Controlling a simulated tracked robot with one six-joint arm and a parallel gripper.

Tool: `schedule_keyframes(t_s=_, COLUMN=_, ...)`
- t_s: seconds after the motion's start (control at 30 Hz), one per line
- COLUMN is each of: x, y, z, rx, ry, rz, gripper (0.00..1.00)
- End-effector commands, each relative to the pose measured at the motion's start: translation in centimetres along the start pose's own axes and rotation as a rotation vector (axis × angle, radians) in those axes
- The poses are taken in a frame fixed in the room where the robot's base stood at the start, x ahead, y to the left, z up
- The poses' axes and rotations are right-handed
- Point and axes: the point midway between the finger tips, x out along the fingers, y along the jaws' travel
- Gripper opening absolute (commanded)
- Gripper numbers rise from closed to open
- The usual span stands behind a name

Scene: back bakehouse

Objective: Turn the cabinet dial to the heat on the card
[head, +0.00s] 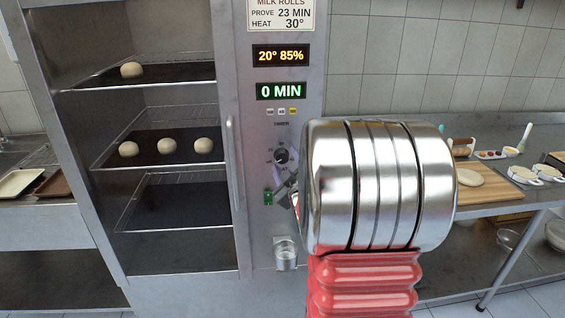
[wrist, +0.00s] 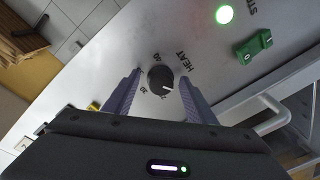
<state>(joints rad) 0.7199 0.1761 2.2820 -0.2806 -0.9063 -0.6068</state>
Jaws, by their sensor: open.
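The cabinet's dial (wrist: 160,79) is a round dark knob with a white pointer line and the word HEAT beside it. Scale numbers ring it; 40 is readable, others are small. The pointer's exact reading is unclear. In the head view the dial (head: 281,156) sits on the cabinet's front panel. My gripper (wrist: 159,84) is open, with one finger on either side of the dial; I cannot tell whether they touch it. In the head view my arm largely hides it. The card (head: 280,14) at the top reads prove 23 min, heat 30°.
The amber display (head: 281,55) shows 20° 85%; the green display (head: 281,91) shows 0 MIN. A green switch (wrist: 252,44) and a lit green lamp (wrist: 224,14) are near the dial. The door handle (head: 235,160) is left of the panel.

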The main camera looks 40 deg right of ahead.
Motion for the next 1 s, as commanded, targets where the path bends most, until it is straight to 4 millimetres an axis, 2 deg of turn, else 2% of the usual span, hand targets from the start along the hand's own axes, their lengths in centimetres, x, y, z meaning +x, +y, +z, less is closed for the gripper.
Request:
schedule_keyframes(t_s=0.13, x=0.07, y=-0.29, z=-0.29, rx=0.0, ry=0.005, rz=-0.005, gripper=0.49)
schedule_keyframes(t_s=0.7, x=0.1, y=-0.49, z=-0.49, rx=0.0, ry=0.008, rz=-0.008, gripper=0.1)
schedule_keyframes(t_s=1.0, x=0.13, y=-0.6, z=-0.57, rx=0.026, ry=0.011, rz=-0.007, gripper=0.1)
